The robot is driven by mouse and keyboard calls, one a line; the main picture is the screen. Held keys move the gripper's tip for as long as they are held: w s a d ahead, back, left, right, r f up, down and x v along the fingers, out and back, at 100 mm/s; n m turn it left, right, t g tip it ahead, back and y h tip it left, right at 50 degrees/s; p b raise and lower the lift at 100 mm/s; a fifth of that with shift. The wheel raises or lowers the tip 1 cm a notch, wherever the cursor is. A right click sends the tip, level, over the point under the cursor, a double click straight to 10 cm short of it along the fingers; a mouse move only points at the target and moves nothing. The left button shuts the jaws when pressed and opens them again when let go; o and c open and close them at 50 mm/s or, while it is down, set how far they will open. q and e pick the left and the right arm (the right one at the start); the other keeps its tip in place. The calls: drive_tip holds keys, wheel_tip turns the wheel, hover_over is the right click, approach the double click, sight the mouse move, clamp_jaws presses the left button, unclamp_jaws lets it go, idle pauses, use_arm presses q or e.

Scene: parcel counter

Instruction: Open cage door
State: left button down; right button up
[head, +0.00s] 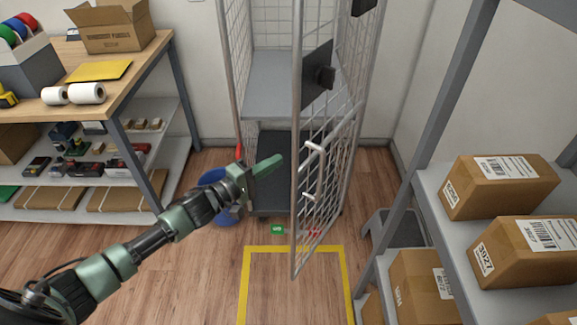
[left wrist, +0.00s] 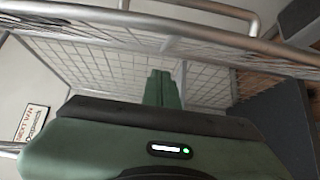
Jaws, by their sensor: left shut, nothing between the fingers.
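The cage door (head: 328,165) is a wire mesh panel with a grey tube frame. It stands swung out from the cage (head: 240,70), toward me, hinged at the cage's right side, so the cage front is open. A pale handle (head: 319,172) and a dark plate (head: 317,78) are on the door. My left gripper (head: 270,166) is shut and empty, left of the door's free edge and apart from the handle. In the left wrist view its green fingers (left wrist: 161,90) are closed, with wire mesh and tubes beyond. My right gripper is not in view.
A workbench (head: 125,85) with boxes and tape rolls stands left. A blue bin (head: 215,180) is partly behind my left arm. A shelf with cartons (head: 497,185) and a grey step stool (head: 395,228) are right. Yellow tape (head: 246,285) marks clear floor in front.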

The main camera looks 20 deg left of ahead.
use_arm(q)
drive_tip(key=d+p, duration=0.1)
drive_tip(key=d, duration=0.3)
drive_tip(key=shift+d, duration=0.25)
